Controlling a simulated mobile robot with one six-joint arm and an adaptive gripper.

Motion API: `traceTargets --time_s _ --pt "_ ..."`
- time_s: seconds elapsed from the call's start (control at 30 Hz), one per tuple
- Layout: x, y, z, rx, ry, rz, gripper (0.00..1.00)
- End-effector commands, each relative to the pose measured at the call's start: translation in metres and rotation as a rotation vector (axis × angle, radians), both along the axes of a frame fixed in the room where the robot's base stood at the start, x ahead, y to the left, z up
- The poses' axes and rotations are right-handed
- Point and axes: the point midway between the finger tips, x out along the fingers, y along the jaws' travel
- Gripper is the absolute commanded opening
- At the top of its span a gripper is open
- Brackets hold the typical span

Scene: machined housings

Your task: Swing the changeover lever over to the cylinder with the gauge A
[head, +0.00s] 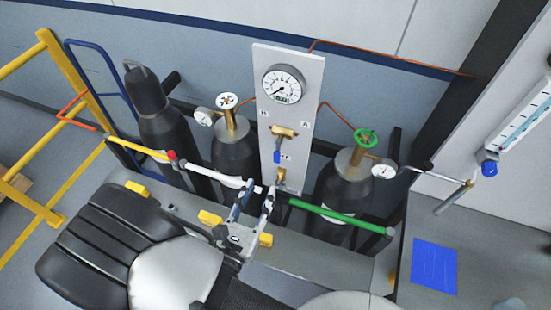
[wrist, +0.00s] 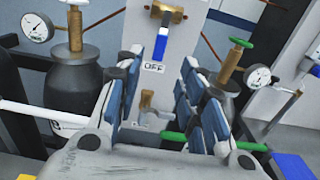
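The changeover lever, a blue handle (head: 277,157) under a brass valve (head: 284,131), hangs straight down on the pale panel (head: 292,88). In the wrist view the lever (wrist: 161,46) points at the OFF label (wrist: 153,68). The A label (head: 305,124) is on the panel's right, the B label (head: 264,114) on its left. The right cylinder (head: 343,188), on the A side, has a green handwheel and a small gauge (head: 383,171). My gripper (head: 257,192) is open and empty, below the lever and apart from it; the lever shows between its fingers in the wrist view (wrist: 158,72).
The left cylinder (head: 235,160) also carries a small gauge (head: 204,116). A large dial (head: 283,84) tops the panel. A white and green rail (head: 328,211) crosses in front of the cylinders, close to my gripper. A yellow frame (head: 40,150) stands far left.

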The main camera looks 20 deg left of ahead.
Motion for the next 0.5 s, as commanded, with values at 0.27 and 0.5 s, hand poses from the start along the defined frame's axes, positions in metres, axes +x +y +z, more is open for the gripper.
traceTargets --time_s 0.27,0.5 --pt "0.062 -0.007 0.0 0.001 0.0 -0.008 0.36" --pt "0.099 -0.009 0.0 0.001 0.0 -0.004 0.36"
